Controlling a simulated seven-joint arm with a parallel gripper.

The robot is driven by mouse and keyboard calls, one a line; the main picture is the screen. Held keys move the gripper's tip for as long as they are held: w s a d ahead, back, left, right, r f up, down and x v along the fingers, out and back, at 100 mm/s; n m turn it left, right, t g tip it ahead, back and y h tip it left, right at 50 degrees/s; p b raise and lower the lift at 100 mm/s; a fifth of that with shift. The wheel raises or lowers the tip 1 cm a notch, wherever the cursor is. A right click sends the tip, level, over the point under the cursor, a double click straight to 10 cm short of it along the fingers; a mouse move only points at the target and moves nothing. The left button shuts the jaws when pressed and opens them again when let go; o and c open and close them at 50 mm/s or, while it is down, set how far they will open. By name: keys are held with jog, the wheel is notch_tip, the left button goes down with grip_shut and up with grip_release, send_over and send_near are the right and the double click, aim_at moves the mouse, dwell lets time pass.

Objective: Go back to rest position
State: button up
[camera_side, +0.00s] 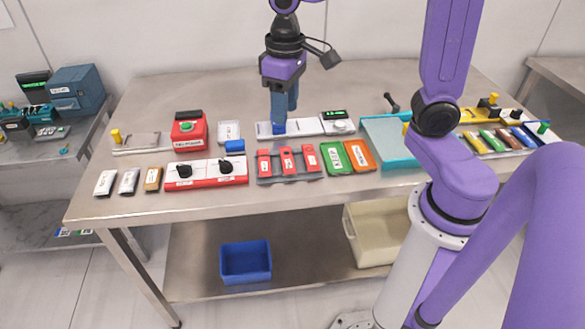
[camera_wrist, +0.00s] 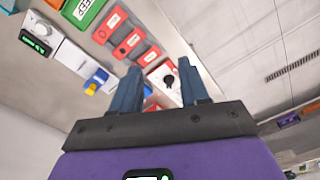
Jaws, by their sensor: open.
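My gripper (camera_side: 284,108) hangs fingers down over the back middle of the steel table, above a long white strip (camera_side: 304,127). In the wrist view my gripper (camera_wrist: 158,70) has its two blue fingers apart, with nothing seen between their tips.
Green and orange cases (camera_side: 348,157) and a teal tray (camera_side: 391,139) lie to the right. Space above the table's back is free.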

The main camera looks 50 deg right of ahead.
jog(key=s+f+n, duration=0.2)
jog(key=s+n, duration=0.2)
jog(key=s, duration=0.5)
jog(key=s+d+f+n, duration=0.1)
jog(key=s+f+n, duration=0.1)
jog(key=s+n, duration=0.3)
jog(key=s, duration=0.4)
jog(key=shift+s+n, duration=0.3)
jog(key=shift+s, duration=0.1)
